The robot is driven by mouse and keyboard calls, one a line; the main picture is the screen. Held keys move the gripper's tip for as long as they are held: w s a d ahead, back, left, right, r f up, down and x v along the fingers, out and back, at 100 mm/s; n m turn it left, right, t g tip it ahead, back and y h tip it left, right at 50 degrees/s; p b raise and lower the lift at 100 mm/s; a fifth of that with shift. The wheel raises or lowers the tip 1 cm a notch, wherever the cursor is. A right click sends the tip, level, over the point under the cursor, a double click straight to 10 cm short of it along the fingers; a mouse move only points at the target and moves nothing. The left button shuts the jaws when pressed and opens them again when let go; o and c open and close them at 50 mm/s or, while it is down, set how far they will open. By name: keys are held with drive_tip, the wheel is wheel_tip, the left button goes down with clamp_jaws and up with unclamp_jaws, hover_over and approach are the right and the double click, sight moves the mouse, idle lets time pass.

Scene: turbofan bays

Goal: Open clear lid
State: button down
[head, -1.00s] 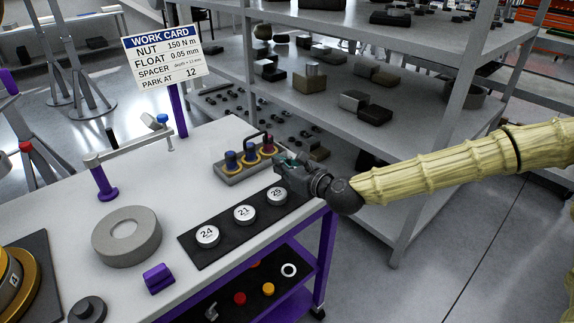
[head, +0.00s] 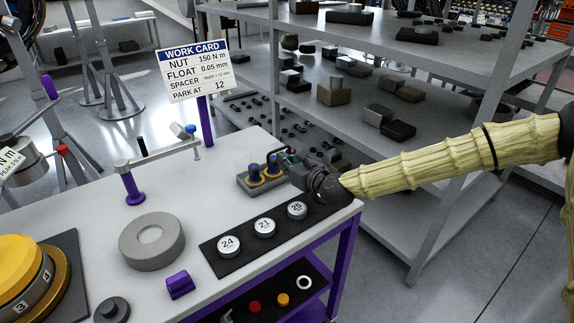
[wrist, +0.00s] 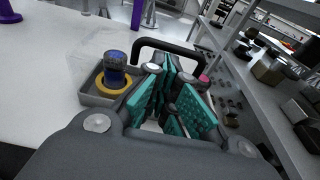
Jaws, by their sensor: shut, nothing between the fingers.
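A grey tray (head: 247,185) stands on the white bench and holds blue-topped pieces with yellow rings. It also shows in the wrist view (wrist: 96,100). A faint clear sheet, perhaps the clear lid (wrist: 90,48), shows behind and left of the tray in the wrist view; its edges are hard to see. A black bar handle (wrist: 168,44) rises beyond my fingertips. My gripper (head: 288,160) is at the tray's right end and hides part of it. Its teal-padded fingers (wrist: 168,75) are shut and empty, near the handle; I cannot tell if they touch it.
A black mat (head: 242,252) with numbered discs lies in front of the tray. A purple post with a grey arm (head: 134,190), a grey ring (head: 152,240) and a work card (head: 192,72) stand to the left. Metal shelving (head: 440,180) stands close behind.

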drive_tip(key=shift+r, duration=0.15)
drive_tip(key=shift+w+a+r+g+p, duration=0.1)
drive_tip(key=shift+a+r+g+p, duration=0.15)
drive_tip(key=shift+p, duration=0.4)
